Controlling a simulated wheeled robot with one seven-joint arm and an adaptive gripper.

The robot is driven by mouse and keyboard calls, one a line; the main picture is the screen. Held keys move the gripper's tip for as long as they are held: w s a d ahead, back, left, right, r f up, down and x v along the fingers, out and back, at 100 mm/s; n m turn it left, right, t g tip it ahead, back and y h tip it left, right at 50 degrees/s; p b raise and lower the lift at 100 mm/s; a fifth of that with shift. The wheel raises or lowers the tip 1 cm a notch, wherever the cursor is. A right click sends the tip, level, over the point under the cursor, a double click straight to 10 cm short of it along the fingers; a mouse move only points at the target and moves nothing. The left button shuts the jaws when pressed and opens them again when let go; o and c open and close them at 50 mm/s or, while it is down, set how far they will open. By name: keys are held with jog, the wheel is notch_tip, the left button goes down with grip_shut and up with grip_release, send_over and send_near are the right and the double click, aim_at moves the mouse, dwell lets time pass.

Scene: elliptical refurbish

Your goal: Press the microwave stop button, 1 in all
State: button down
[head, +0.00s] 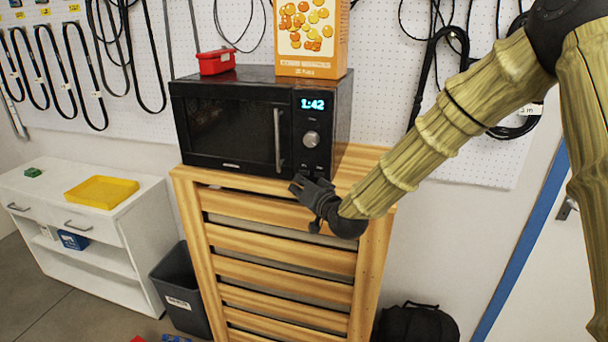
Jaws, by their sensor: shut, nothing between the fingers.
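A black microwave (235,124) stands on a slatted wooden cabinet (280,240). Its display (312,104) glows blue with 1:42. A round silver knob (311,139) sits below the display, and a vertical door handle (278,141) is to its left. The small buttons (311,169) under the knob are partly hidden behind my gripper, and I cannot make out which is the stop button.
A cereal box (311,38) and a red container (216,62) stand on top of the microwave. A white shelf unit (140,225) with a yellow tray (102,192) is at left. A grey bin (180,290) and a black bag (417,323) flank the cabinet. Cables hang on the pegboard behind.

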jog(key=s, duration=0.2)
jog(key=s+a, duration=0.1)
jog(key=s, duration=0.1)
jog(key=shift+s+a+b, duration=0.1)
jog(key=shift+a+b, duration=0.1)
jog(key=shift+b, duration=0.1)
dwell(0.6)
jog(key=s+d+f+g+h+b, duration=0.1)
jog(key=s+d+f+g, duration=0.15)
jog(key=s+f, duration=0.65)
jog(key=s+d+f+g+h, duration=0.2)
jog(key=s+d+f, duration=0.15)
jog(key=f, duration=1.05)
jog(key=s+d+f+g+h+b, duration=0.1)
jog(key=s+d+f+g, duration=0.4)
jog(key=f, duration=0.7)
jog(key=s+d+f+g+h, duration=0.1)
jog(key=s+d+f, duration=0.3)
jog(key=s, duration=0.6)
jog(key=s+d+f+n+g+h+b, duration=0.1)
jog(key=s+d+f+g, duration=0.1)
jog(key=s+d+f, duration=0.2)
jog(key=s+d+f+g+h, duration=0.1)
jog(key=s+d+f, duration=0.3)
jog(key=s, duration=1.4)
notch_tip(320, 180, down, 4)
jog(key=shift+f+n+g+b, duration=0.2)
jog(key=shift+n+g+b, duration=0.1)
jog(key=shift+g, duration=0.25)
jog(key=shift+w+d, duration=0.1)
